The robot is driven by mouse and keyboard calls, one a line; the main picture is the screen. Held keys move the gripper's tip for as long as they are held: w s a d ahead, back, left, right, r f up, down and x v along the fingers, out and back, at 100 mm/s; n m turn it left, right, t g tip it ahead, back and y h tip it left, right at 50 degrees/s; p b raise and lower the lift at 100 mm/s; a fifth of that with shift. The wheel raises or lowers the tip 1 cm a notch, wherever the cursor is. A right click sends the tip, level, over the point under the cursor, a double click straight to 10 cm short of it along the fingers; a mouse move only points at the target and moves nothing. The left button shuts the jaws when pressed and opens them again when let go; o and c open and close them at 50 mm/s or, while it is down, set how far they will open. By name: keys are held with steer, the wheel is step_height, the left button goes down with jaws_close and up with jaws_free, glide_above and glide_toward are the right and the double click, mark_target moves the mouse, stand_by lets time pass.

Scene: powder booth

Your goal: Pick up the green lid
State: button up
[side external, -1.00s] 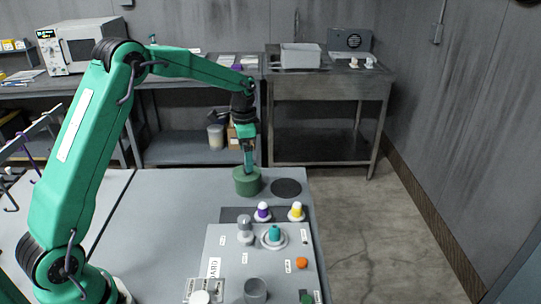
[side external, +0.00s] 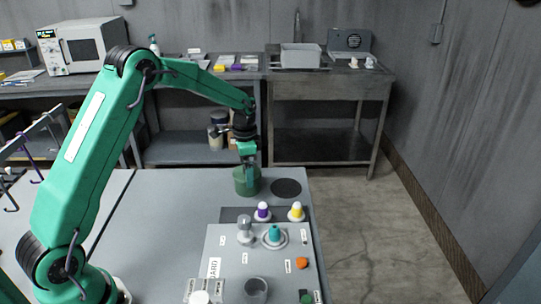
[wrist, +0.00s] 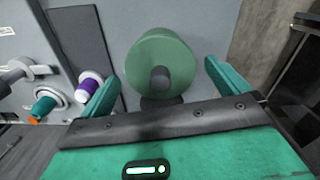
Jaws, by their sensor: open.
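The green lid (wrist: 170,52) shows in the wrist view as a round green top with a dark knob in its middle. In the side view it is on top of a squat green cylinder (side external: 246,187), where my gripper partly hides it; I cannot make out the seam. My gripper (side external: 249,177) points down right over the cylinder. In the wrist view my gripper's fingers (wrist: 160,75) are spread wide, one on each side of the lid, with a gap on both sides. Nothing is held.
A dark disc (side external: 286,188) lies on the table right of the cylinder. The table's right edge is close. The table left of the cylinder is clear.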

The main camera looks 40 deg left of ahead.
steer(key=c, duration=0.9)
steer(key=shift+r, duration=0.15)
steer(key=shift+r, duration=0.55)
steer(key=r, duration=0.3)
steer(key=shift+d+r, duration=0.1)
steer(key=shift+d, duration=0.2)
steer(key=s+d+r, duration=0.4)
steer(key=d+r, duration=0.2)
steer(key=d, duration=0.4)
steer(key=shift+d+r, duration=0.2)
